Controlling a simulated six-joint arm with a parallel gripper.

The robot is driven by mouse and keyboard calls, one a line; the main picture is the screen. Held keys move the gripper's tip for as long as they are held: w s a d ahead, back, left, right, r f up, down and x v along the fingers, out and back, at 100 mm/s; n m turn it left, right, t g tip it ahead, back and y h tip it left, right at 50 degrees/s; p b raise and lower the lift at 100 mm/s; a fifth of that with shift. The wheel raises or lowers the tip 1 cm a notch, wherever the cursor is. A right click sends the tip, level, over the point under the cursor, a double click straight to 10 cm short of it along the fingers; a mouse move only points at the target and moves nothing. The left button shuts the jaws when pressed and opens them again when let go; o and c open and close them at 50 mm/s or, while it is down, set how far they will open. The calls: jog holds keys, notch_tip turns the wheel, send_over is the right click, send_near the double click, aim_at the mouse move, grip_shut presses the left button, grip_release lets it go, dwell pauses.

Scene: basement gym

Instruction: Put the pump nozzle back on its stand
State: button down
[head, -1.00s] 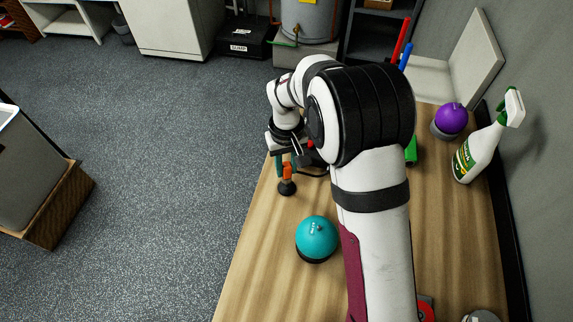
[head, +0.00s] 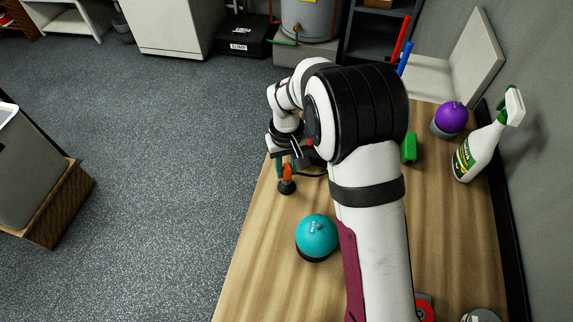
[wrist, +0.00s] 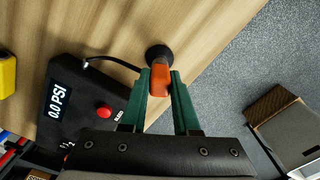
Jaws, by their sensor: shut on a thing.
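My gripper (wrist: 163,78) is shut on the orange pump nozzle (wrist: 159,82), with a green finger on each side. In the head view the orange nozzle (head: 287,169) is upright over the small black round stand (head: 286,187) near the table's left edge. The stand also shows in the wrist view (wrist: 158,52), right beyond the nozzle's tip. Whether the nozzle is seated in it or just above, I cannot tell. The black pump (wrist: 83,107) has a "0.0 PSI" display and a red button. A thin black hose runs from it toward the nozzle.
A teal ball (head: 317,238) stands nearer on the table. A green object (head: 409,149), a purple ball (head: 451,119) and a white spray bottle (head: 480,148) are to the right. A yellow object (wrist: 7,75) is at the wrist view's left. Bare wood surrounds the stand's near side.

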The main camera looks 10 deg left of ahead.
aim_at(286, 167)
jog(key=shift+f, duration=0.65)
jog(key=c, duration=0.6)
grip_release()
notch_tip(286, 167, up, 16)
jog(key=shift+f, duration=0.1)
